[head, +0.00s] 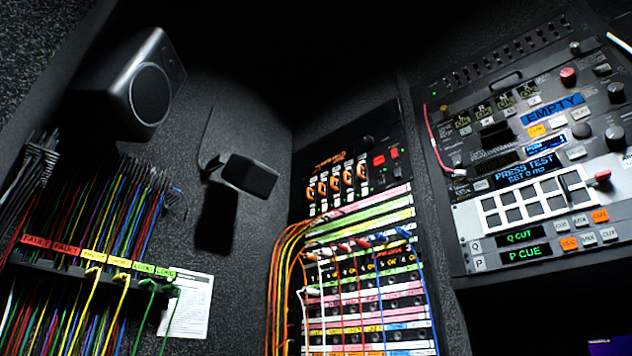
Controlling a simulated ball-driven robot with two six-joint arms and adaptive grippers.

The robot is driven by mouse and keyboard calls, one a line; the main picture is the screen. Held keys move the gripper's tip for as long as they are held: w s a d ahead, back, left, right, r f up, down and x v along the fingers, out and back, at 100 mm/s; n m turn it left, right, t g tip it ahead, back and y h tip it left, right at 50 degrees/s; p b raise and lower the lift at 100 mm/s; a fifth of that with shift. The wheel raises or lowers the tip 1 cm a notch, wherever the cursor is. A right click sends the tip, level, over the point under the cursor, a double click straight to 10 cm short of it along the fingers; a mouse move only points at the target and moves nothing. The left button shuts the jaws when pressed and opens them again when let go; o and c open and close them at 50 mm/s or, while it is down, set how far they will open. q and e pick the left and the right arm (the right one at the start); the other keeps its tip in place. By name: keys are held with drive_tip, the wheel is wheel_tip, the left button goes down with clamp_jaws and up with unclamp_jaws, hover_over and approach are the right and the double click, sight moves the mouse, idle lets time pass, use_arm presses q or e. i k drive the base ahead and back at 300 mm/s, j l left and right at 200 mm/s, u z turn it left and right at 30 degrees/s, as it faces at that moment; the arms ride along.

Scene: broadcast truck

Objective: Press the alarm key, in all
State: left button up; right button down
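I cannot tell which key is the alarm key; no label with that word is readable. A control panel (485,130) on the right wall holds many keys. A blue display (527,171) on it reads "PRESS TEST", with a smaller second line. Two orange-lit keys (600,215) stand at its lower right, beside several white keys. A red round knob or button (568,76) sits near the top. Two small red keys (379,160) show on the middle rack. Neither of my grippers is in view.
The middle rack (345,230) has patch rows with coloured cables hanging in front. A cable comb (100,268) with labelled strips is at the left. A speaker (150,90) and a small dark box (250,175) are on the wall. A paper sheet (190,305) hangs below.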

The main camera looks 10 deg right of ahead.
sight(378, 160)
drive_tip(key=u, duration=1.25)
drive_tip(key=k+l, duration=0.35)
drive_tip(key=k, duration=0.2)
